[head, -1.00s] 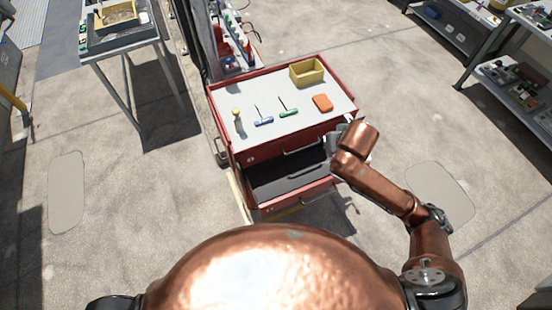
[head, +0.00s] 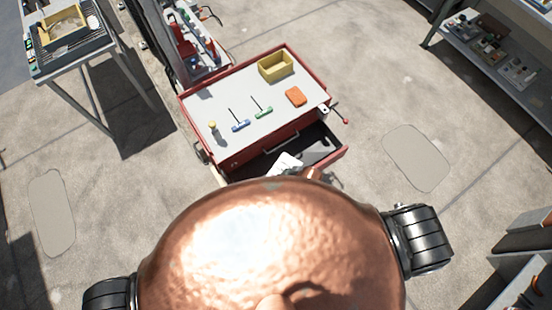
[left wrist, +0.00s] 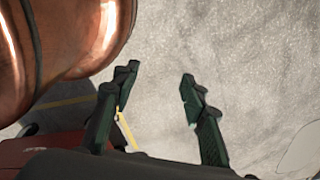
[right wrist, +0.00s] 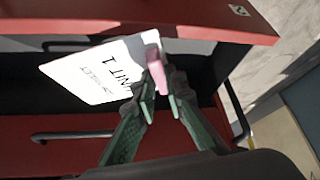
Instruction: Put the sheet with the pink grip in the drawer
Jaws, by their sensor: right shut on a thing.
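A white sheet (head: 286,162) with printed black lettering shows just beyond my copper body in the head view, over the open drawer (head: 332,158). In the right wrist view the sheet (right wrist: 92,76) is tilted and extends to the left from its pink grip (right wrist: 155,66). My right gripper (right wrist: 160,92) is shut on that pink grip. A dark drawer space lies behind the sheet; I cannot tell whether the sheet touches it. My left gripper (left wrist: 157,88) is open and empty above the floor. Neither gripper shows clearly in the head view.
The red cabinet's top (head: 225,100) holds a yellow bin (head: 276,67), an orange block (head: 296,97), a green-handled tool (head: 263,112), a blue-handled tool (head: 240,126) and a yellow-knobbed item (head: 212,128). A bench (head: 95,60) stands at the left, and shelving at the right.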

